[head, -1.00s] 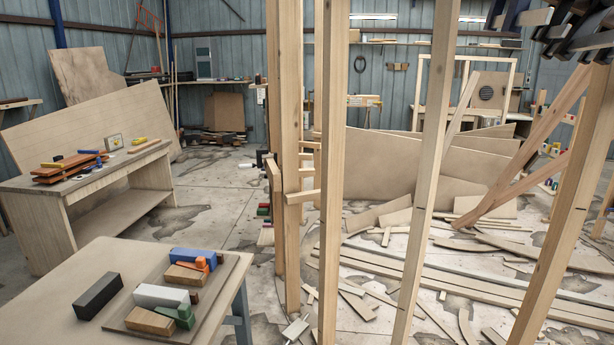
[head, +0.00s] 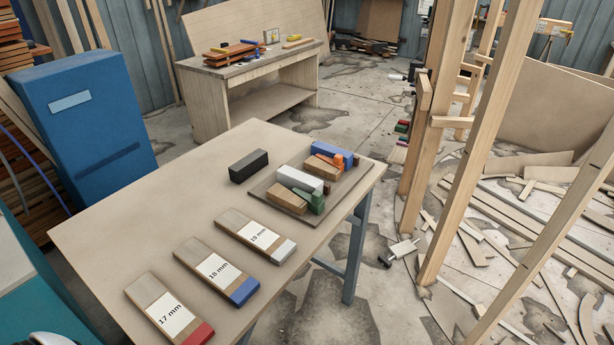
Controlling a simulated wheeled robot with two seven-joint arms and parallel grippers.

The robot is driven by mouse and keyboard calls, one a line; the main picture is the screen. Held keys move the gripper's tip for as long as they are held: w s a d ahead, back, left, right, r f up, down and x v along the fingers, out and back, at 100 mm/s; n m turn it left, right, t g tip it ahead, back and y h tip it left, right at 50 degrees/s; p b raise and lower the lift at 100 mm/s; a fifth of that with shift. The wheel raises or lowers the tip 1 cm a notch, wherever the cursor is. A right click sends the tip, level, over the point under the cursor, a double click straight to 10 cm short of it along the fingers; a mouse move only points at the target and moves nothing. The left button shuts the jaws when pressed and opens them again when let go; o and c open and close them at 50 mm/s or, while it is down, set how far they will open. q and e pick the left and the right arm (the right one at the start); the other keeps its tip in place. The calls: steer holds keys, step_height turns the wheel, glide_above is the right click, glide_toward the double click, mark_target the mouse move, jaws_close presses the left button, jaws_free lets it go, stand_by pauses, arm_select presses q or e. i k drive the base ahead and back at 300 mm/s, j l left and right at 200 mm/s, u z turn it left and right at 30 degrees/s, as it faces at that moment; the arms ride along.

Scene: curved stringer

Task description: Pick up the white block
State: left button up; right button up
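The white block (head: 300,179) lies on a thin brown board (head: 322,217) on the near table (head: 150,222). It is packed among other blocks. A tan wooden block (head: 286,199) lies against its near side, and a green block (head: 314,201) touches its near right part and hides some of it.
A black block (head: 248,165) lies left of the board. Three labelled wooden pieces with red, blue and grey ends lie along the table's near side. A blue cabinet (head: 85,125) stands left; upright timbers (head: 485,130) stand right. The table's left part is clear.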

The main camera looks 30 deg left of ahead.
mark_target(290, 178)
steer(key=i+l, duration=0.2)
steer(key=i, duration=0.35)
steer(key=i+l, duration=0.15)
steer(key=i, duration=0.35)
